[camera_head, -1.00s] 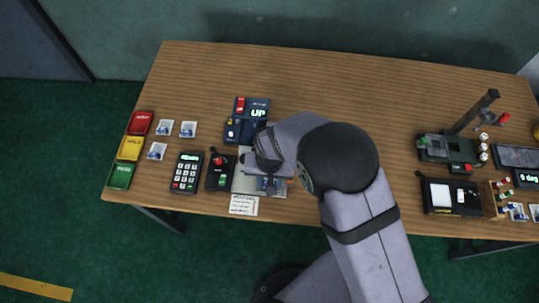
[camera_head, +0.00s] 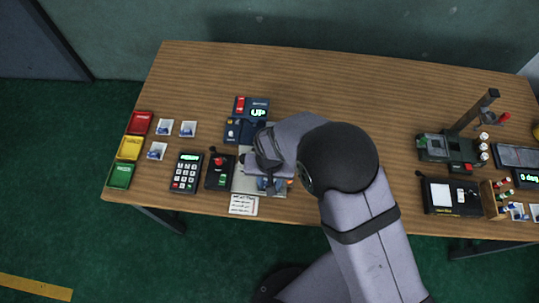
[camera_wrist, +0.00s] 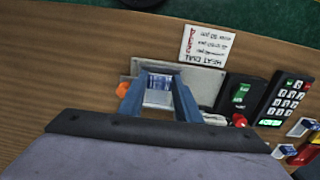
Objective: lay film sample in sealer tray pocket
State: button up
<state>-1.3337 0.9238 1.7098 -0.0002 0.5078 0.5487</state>
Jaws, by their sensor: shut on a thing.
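My gripper (camera_wrist: 159,82) points down with its two blue fingers on either side of a small film sample (camera_wrist: 158,96), pale with blue bands, and is shut on it. The gripper (camera_head: 269,186) hangs over a grey plate (camera_head: 243,184) at the table's front edge, which looks like the sealer tray. The plate also shows in the wrist view (camera_wrist: 206,86). The sample is over the plate, but whether it touches it I cannot tell. The pocket is hidden by the fingers and sample. In the head view my wrist hides the sample.
A dark box with a red knob (camera_head: 219,171) and a keypad (camera_head: 186,173) stand left of the plate. A blue device reading UP (camera_head: 247,121) is behind. A printed card (camera_head: 243,205) lies in front. Red, yellow and green trays (camera_head: 130,148) are far left. The back middle is clear.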

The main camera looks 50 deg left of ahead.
jog(key=shift+f, duration=0.25)
dwell(0.5)
jog(key=o, duration=1.7)
jog(key=shift+c, duration=0.2)
jog(key=shift+r, duration=0.2)
jog(key=shift+r+p, duration=2.4)
jog(key=shift+r, duration=0.95)
